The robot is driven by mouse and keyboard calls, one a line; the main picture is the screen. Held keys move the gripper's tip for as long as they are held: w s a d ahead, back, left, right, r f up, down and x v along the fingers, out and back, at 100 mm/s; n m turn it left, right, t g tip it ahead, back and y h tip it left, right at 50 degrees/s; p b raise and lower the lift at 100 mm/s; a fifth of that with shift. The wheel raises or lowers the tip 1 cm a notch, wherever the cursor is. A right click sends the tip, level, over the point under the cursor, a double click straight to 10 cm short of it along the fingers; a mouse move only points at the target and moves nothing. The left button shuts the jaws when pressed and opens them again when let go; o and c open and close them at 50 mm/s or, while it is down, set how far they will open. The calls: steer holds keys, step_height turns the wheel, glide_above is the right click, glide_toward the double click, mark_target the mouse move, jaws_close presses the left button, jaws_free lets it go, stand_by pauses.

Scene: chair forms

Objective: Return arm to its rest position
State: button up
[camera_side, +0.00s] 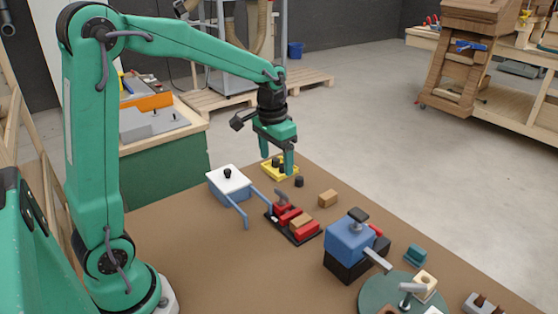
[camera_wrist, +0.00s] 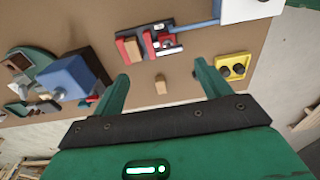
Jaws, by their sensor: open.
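My teal gripper (camera_side: 277,164) hangs from my outstretched arm over the far part of the brown table (camera_side: 185,262), with its fingers pointing down. Its two fingers are spread apart with nothing between them. In the side view it is in front of a small yellow tray (camera_side: 268,169) holding dark round pieces. In the wrist view the gripper (camera_wrist: 161,72) is also open. A small wooden block (camera_wrist: 160,86) shows between the fingers there but is on the table, apart from them. In the side view the block (camera_side: 328,198) lies to the right of the gripper.
A white-topped blue box (camera_side: 228,180) and a black fixture with red pieces (camera_side: 294,224) stand near the gripper. A blue device (camera_side: 350,240) and a green round plate (camera_side: 372,296) stand to the right. The table's left front is clear.

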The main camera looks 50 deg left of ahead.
steer(key=s+d+r+t, duration=0.2)
steer(key=s+d+r, duration=0.1)
steer(key=s, duration=0.6)
steer(key=s+d+r+t, duration=0.2)
steer(key=s+r, duration=0.1)
steer(key=s, duration=0.6)
steer(key=shift+s+d+t, duration=0.2)
steer(key=shift+d+t, duration=0.1)
steer(key=shift+d, duration=0.1)
